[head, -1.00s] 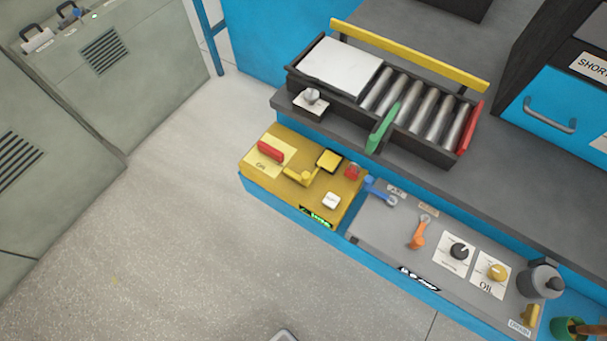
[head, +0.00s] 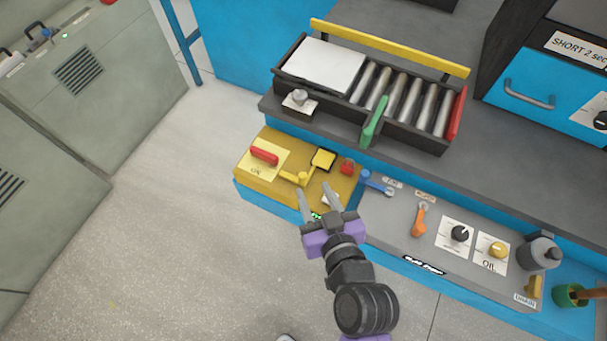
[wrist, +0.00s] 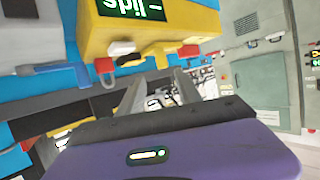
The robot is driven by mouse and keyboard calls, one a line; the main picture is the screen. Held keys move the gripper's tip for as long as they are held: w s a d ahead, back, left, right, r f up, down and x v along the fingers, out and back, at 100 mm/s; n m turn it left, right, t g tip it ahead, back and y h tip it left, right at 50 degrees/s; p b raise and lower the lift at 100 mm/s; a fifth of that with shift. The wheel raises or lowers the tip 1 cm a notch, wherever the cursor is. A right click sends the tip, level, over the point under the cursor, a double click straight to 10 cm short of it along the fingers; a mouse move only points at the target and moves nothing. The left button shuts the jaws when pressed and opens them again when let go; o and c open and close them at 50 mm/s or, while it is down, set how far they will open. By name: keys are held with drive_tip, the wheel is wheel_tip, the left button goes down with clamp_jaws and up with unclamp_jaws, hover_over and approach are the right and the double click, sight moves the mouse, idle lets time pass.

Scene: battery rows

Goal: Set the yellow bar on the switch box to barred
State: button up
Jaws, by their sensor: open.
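The yellow switch box (head: 248,186) sits on the blue lower ledge in the head view. It carries a yellow bar (head: 291,177) with a round yellow knob at its bend, beside a black-edged yellow square. My gripper (head: 314,190) is open and empty, its fingers pointing at the box's front right part and covering some of it. The bar lies just beyond the left fingertip; contact cannot be told. In the wrist view the switch box (wrist: 190,22) is upside down above the fingers (wrist: 158,84), with its green display.
A red handle (head: 264,156) and a red button (head: 347,166) are on the box. A blue lever (head: 378,183) and an orange lever (head: 419,219) stand to the right. A roller tray (head: 316,69) lies behind. The floor at left is clear.

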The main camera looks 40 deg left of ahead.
sight(304, 180)
drive_tip(key=shift+s+a+f+n+g, duration=0.2)
drive_tip(key=shift+a+f+n+g, duration=0.1)
drive_tip(key=shift+f+n, duration=0.1)
drive_tip(key=x, duration=0.7)
drive_tip(key=shift+w+p, duration=0.15)
drive_tip(key=shift+p, duration=0.2)
drive_tip(key=shift+c, duration=0.2)
clamp_jaws()
drive_tip(key=shift+a, duration=0.1)
idle(0.6)
